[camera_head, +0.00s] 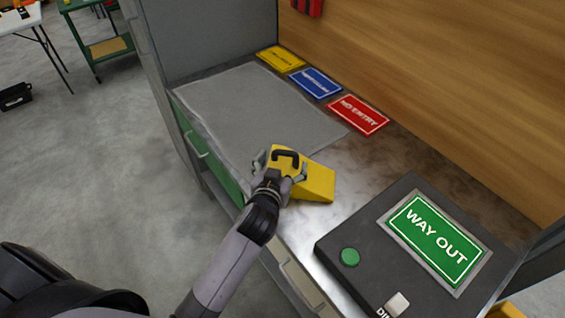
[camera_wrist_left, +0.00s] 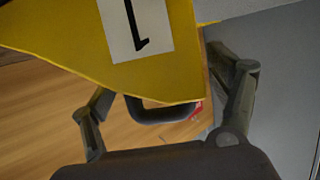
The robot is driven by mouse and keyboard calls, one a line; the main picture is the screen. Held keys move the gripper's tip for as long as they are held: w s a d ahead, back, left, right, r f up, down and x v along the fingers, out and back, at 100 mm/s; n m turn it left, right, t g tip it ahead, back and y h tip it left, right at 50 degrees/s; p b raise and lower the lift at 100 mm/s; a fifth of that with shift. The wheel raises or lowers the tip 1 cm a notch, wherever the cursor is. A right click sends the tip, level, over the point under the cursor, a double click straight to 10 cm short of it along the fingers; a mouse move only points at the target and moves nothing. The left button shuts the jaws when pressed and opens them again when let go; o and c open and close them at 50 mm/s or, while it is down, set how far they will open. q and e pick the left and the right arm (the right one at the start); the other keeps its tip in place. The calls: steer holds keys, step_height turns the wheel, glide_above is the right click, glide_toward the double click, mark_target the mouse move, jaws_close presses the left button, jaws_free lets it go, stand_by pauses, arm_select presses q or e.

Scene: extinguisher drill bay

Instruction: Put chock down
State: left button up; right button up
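The yellow wedge-shaped chock (camera_head: 318,184) with a black handle is over the steel counter (camera_head: 385,160), by the front corner of the grey mat (camera_head: 250,100). My left gripper (camera_head: 280,166) has a finger on either side of the chock's handle end and is shut on it. In the left wrist view the chock (camera_wrist_left: 80,35) shows a white label with a black 1, and its handle sits between my left gripper's fingers (camera_wrist_left: 160,75). I cannot tell whether its underside touches the counter. My right gripper is not in view.
Yellow (camera_head: 281,58), blue (camera_head: 316,82) and red NO ENTRY (camera_head: 358,114) signs lie along the back wall. A black box (camera_head: 345,232) with a green WAY OUT sign (camera_head: 437,240) and green button stands at the right.

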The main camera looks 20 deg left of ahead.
arm_select(q)
steer(key=shift+s+r, duration=0.1)
steer(key=shift+r, duration=0.1)
steer(key=shift+r, duration=0.1)
